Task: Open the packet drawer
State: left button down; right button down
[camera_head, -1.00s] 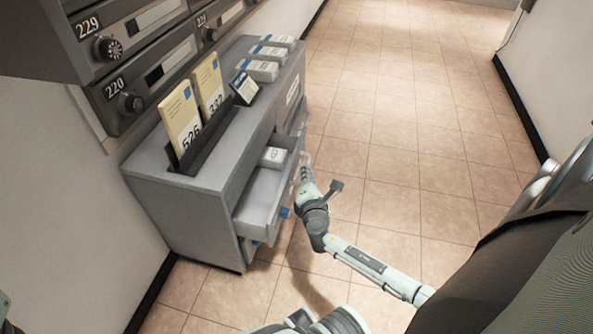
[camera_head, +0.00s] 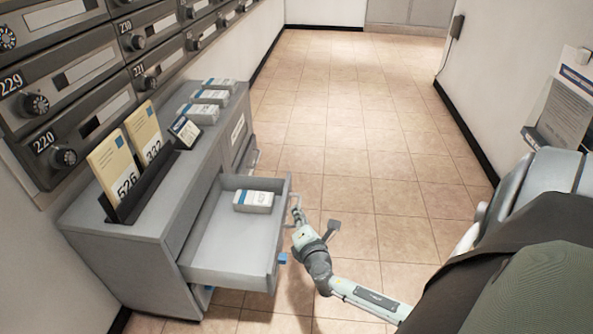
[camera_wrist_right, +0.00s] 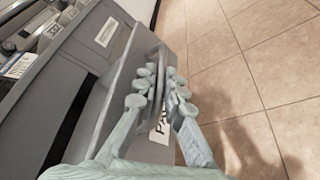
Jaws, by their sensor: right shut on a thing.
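The packet drawer (camera_head: 225,262) stands pulled out from the grey cabinet (camera_head: 120,255), with its inside in view. A white packet box (camera_head: 253,201) lies in it towards the far side. My right gripper (camera_head: 297,217) is at the front of the drawer. In the right wrist view my right gripper (camera_wrist_right: 163,92) is shut on the drawer handle (camera_wrist_right: 161,70), a grey bar on the drawer front. A white label (camera_wrist_right: 158,134), partly hidden by the fingers, shows below the handle. My left gripper is not in view.
On the cabinet top stand a dark rack (camera_head: 150,182) with two numbered cards, a small sign (camera_head: 185,130) and several white boxes (camera_head: 209,97). Mailboxes (camera_head: 85,75) line the wall above. The tiled floor (camera_head: 345,130) to the right is clear.

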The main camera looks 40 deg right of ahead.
jog(key=shift+d, duration=0.2)
jog(key=c, duration=1.6)
grip_release()
jog(key=shift+a, duration=0.1)
jog(key=v, duration=1.2)
jog(key=shift+a+f, duration=0.1)
